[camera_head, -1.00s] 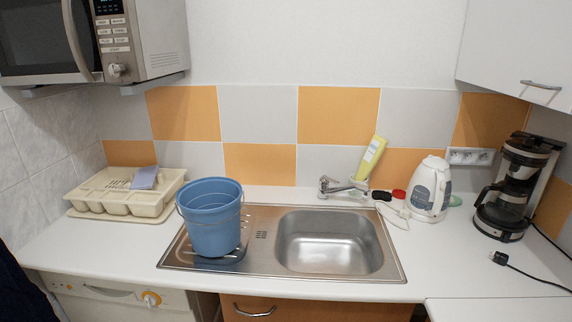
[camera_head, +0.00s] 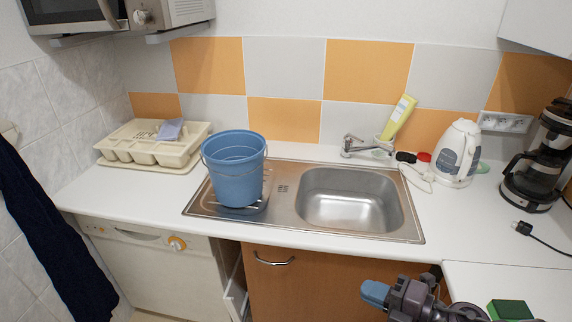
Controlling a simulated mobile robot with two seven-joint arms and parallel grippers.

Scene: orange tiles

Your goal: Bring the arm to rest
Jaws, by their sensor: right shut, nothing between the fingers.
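My right gripper (camera_head: 375,293) shows at the bottom of the head view, with its blue fingertips together and nothing between them. It points left, in front of the orange cabinet door (camera_head: 300,280) and below the counter's front edge. Part of my right arm shows behind it, cut off by the bottom of the picture. My left gripper is out of view.
A blue bucket (camera_head: 234,170) stands on the drainboard of the steel sink (camera_head: 350,200). A cutlery tray (camera_head: 120,155) is at left, with a kettle (camera_head: 455,155) and coffee maker (camera_head: 535,160) at right. A green sponge (camera_head: 510,309) lies near my right arm.

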